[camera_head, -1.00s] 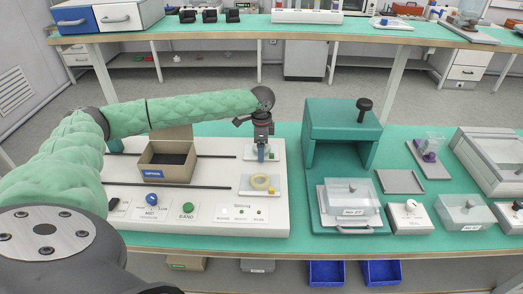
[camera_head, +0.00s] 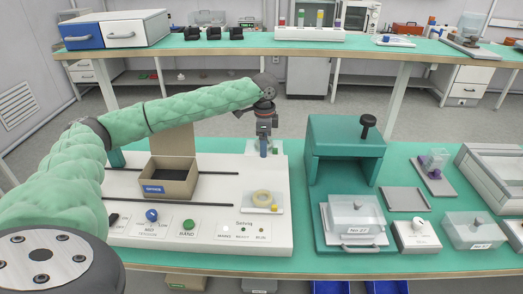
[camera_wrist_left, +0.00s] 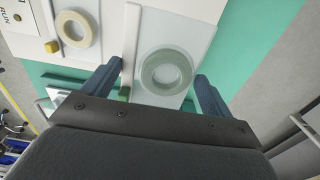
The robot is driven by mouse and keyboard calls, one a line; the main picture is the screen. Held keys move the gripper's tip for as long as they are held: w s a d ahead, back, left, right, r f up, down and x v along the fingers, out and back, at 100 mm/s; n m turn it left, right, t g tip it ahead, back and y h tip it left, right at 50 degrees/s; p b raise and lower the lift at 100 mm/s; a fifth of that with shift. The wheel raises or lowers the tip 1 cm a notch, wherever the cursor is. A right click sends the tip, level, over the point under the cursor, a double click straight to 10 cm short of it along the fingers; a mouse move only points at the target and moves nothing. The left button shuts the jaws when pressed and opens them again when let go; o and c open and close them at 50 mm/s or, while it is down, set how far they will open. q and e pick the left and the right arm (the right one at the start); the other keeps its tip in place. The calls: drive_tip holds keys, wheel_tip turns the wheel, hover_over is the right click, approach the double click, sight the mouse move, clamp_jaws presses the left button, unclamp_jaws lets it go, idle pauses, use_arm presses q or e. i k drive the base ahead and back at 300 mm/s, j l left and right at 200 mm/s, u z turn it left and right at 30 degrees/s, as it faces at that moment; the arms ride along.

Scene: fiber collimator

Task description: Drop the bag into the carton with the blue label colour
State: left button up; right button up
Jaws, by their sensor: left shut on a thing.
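An open brown carton (camera_head: 190,185) with a blue label (camera_head: 153,189) stands on the white panel in the head view. Its back flap is up and its inside is dark. My left gripper (camera_head: 263,152) points down over the far pale pad (camera_head: 279,148), to the right of the carton. In the left wrist view its blue fingers (camera_wrist_left: 160,84) stand apart on either side of a translucent greenish ring (camera_wrist_left: 167,72). The contact is not clear. I cannot make out a separate bag. My right gripper is out of view.
A cream ring (camera_head: 262,198) lies on the near pad, also seen in the left wrist view. Knobs and a green button (camera_head: 188,225) line the panel front. A tall teal press (camera_head: 345,140) stands to the right. Two dark rails run along the panel beside the carton.

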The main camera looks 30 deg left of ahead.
sight(170, 178)
drive_tip(key=k, duration=1)
